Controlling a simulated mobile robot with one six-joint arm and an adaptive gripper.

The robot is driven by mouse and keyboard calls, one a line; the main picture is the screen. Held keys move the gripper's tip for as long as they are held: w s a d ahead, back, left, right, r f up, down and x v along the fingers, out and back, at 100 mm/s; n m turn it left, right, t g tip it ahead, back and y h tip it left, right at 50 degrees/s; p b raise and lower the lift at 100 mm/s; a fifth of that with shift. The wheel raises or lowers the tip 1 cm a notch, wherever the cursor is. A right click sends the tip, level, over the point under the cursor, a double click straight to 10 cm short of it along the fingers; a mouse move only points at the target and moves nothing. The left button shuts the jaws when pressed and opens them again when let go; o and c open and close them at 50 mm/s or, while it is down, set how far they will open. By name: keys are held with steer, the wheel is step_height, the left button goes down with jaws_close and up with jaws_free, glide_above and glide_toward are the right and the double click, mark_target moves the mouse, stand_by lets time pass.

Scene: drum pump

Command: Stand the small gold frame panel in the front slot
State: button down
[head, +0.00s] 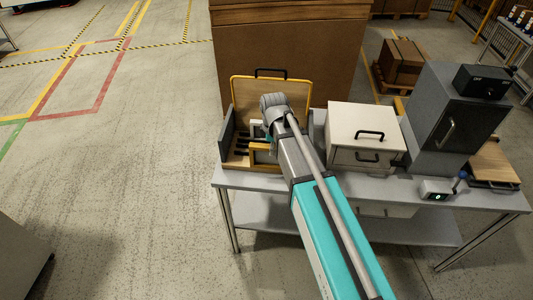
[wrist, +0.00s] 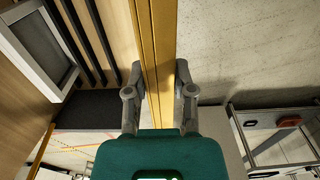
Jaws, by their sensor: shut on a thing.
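The small gold frame panel (head: 260,153) stands roughly upright at the front of a slotted wooden rack (head: 237,160), partly behind my arm in the head view. In the wrist view its gold edge (wrist: 155,40) runs up between my fingers. My gripper (wrist: 160,85) is shut on this edge, with one finger on each side. Black slots (wrist: 90,40) in the rack floor lie to the left of the panel in the wrist view. The panel's lower edge is hidden, so I cannot tell whether it sits in the front slot.
A larger gold-rimmed panel (head: 299,92) with a black handle stands at the rack's back. A pale-framed panel (wrist: 42,45) stands between. A grey wall (head: 226,136) closes the rack's left side. A white drawer box (head: 365,125) and grey cabinet (head: 450,120) stand to the right.

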steer(key=shift+s+a, duration=0.1)
steer(key=shift+r+p, duration=0.5)
steer(key=shift+p, duration=0.05)
steer(key=r+p, duration=0.1)
steer(key=d+r+p, duration=0.1)
steer(key=r+p, duration=0.1)
steer(key=w+d+r+p, duration=0.1)
steer(key=shift+r, duration=0.2)
steer(key=shift+a+f, duration=0.1)
steer(key=w+a+f+b, duration=0.4)
steer(key=w+f+b, duration=0.4)
steer(key=w, duration=0.4)
steer(key=shift+w+a+f+b, duration=0.25)
steer(key=shift+f+b, duration=0.15)
steer(key=shift+f, duration=0.1)
